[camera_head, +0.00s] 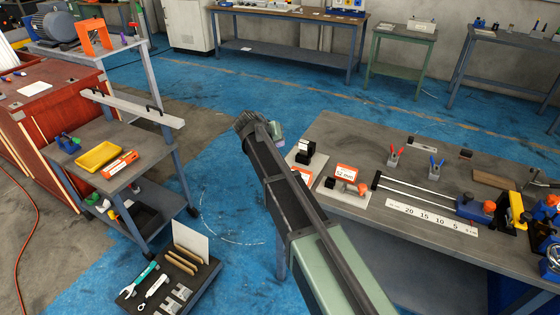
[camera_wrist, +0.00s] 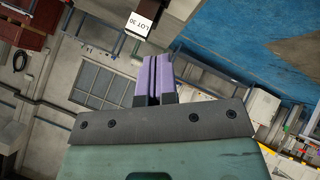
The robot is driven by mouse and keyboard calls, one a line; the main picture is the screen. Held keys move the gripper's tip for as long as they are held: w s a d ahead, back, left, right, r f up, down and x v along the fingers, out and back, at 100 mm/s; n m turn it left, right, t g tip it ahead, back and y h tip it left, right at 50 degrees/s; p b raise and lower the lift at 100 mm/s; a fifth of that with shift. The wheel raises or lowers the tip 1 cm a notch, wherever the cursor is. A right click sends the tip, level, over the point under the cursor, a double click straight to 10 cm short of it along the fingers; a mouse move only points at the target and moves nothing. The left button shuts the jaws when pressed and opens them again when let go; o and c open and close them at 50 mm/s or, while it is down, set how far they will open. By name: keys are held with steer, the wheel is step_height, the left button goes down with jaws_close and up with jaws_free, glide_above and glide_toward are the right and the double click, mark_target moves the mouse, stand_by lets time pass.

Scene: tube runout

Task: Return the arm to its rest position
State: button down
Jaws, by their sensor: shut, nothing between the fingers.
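My arm reaches from the bottom of the head view up over the gap between the cart and the right-hand workbench. My gripper (camera_wrist: 153,80) shows in the wrist view with its two purple fingers together and nothing between them. In the head view the gripper is mostly hidden behind the end of my arm. The wrist view is turned over and looks across the room at a wall with a window (camera_wrist: 98,82), with a white "LOT 30" sign (camera_wrist: 138,25) upside down beyond the fingertips.
The workbench (camera_head: 335,140) at right carries a measuring setup with rods and a scale strip (camera_head: 432,216). A grey cart (camera_head: 100,140) at left holds a yellow tray (camera_head: 99,156). A dark tool tray (camera_head: 150,292) lies low in front. The blue floor (camera_head: 230,100) behind is clear.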

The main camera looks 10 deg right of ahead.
stand_by(0.5)
steer(key=s+f+n+g+y+p, duration=0.2)
steer(key=s+y, duration=0.5)
steer(key=s, duration=2.5)
steer(key=f+g, duration=0.1)
steer(key=g, duration=0.1)
steer(key=shift+s+d+n+g+y, duration=0.2)
steer(key=shift+d+n+g+y, duration=0.1)
steer(key=shift+g+y, duration=0.1)
